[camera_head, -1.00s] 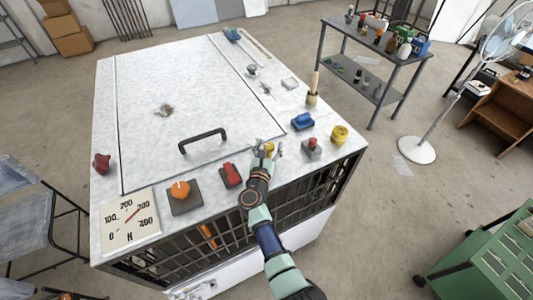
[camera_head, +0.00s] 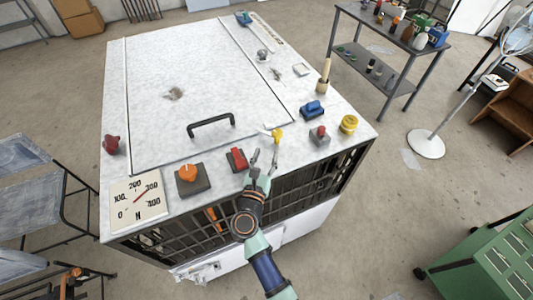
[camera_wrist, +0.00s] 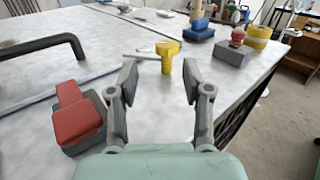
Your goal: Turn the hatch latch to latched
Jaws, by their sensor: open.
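A small yellow latch handle (camera_head: 277,135) stands on the white top near the hatch's front right corner; I take it to be the hatch latch. In the wrist view the yellow latch handle (camera_wrist: 167,58) is upright, with a thin grey bar (camera_wrist: 140,56) reaching left from it toward the hatch seam. My gripper (camera_head: 265,154) is open and empty at the front edge, just short of the latch. In the wrist view my gripper's fingers (camera_wrist: 159,78) spread either side of the line to the handle, not touching it. The hatch panel (camera_head: 190,90) lies flat with a black handle (camera_head: 211,124).
A red switch (camera_head: 237,160) sits close left of my gripper. An orange knob (camera_head: 188,173) and a dial gauge (camera_head: 138,198) are further left. A red button (camera_head: 320,135), a blue block (camera_head: 312,110) and a yellow cylinder (camera_head: 348,124) stand to the right.

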